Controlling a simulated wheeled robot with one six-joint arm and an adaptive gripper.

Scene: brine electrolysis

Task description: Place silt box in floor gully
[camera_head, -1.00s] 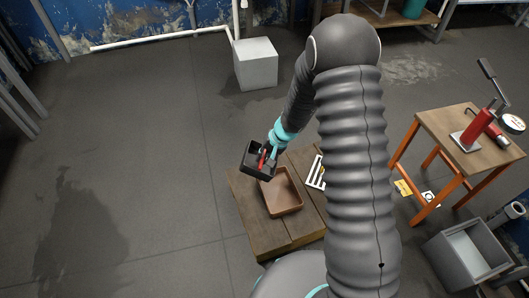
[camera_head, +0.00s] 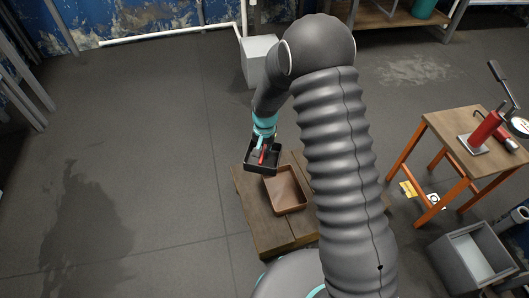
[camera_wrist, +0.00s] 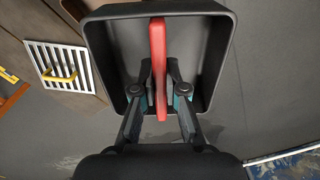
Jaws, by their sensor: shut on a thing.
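The silt box appears to be the black open box with a red bar handle (camera_head: 262,168). It hangs above the far left corner of a low wooden platform. My gripper (camera_head: 262,154) is shut on the red handle; in the wrist view my gripper (camera_wrist: 162,92) has a finger on each side of the handle, inside the empty-looking black box (camera_wrist: 100,50). A brown open rectangular basin (camera_head: 286,190) sits at the platform, just right of and nearer than the box. I cannot tell whether this basin is the floor gully.
The wooden platform (camera_head: 265,235) is low. A white slatted grate with a yellow handle (camera_wrist: 60,65) lies beside the box's path. A wooden table (camera_head: 468,135) with a red press stands right, a grey bin (camera_head: 470,262) nearer. A white block (camera_head: 258,62) stands behind. Left floor is clear.

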